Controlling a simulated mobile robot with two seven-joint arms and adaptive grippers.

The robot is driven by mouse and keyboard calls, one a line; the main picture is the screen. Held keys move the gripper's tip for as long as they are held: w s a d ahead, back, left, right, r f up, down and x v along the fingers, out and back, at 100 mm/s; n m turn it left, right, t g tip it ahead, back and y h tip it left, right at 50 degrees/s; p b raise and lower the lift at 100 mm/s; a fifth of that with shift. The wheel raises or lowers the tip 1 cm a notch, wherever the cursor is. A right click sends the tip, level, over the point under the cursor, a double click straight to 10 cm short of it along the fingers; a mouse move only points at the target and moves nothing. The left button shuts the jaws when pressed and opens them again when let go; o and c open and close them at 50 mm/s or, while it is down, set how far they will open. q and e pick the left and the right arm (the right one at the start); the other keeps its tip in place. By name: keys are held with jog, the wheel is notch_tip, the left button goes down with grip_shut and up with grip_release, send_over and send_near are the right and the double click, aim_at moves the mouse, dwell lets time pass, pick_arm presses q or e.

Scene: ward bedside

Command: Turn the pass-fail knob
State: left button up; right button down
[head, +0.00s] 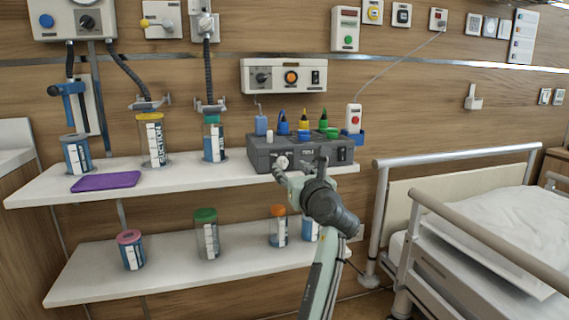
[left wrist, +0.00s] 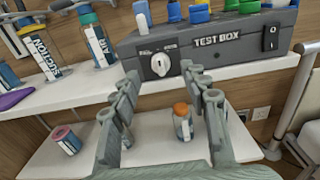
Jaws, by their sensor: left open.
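The pass-fail knob is a round white dial (left wrist: 160,65) on the front face of the grey test box (left wrist: 215,58). In the head view the knob (head: 281,162) shows at the left of the box front (head: 328,157), on the upper shelf. My left gripper (head: 302,168) is open and empty in front of the box. In the left wrist view its two fingers (left wrist: 158,76) point toward the box, with the knob showing between their tips. They look apart from the knob. The small print by the knob is unreadable. My right gripper is not in view.
The test box has a black rocker switch (left wrist: 271,38) at its right and several coloured plugs on top. Labelled jars and a purple pad (head: 106,182) share the upper shelf (head: 190,182). More jars stand on the lower shelf (head: 175,266). A railed bed (head: 470,215) is at the right.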

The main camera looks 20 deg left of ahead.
aim_at(285, 162)
pick_arm(q)
jog(key=x, duration=0.5)
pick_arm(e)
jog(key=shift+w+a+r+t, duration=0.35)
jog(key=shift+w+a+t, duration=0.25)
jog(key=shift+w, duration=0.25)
pick_arm(q)
grip_shut()
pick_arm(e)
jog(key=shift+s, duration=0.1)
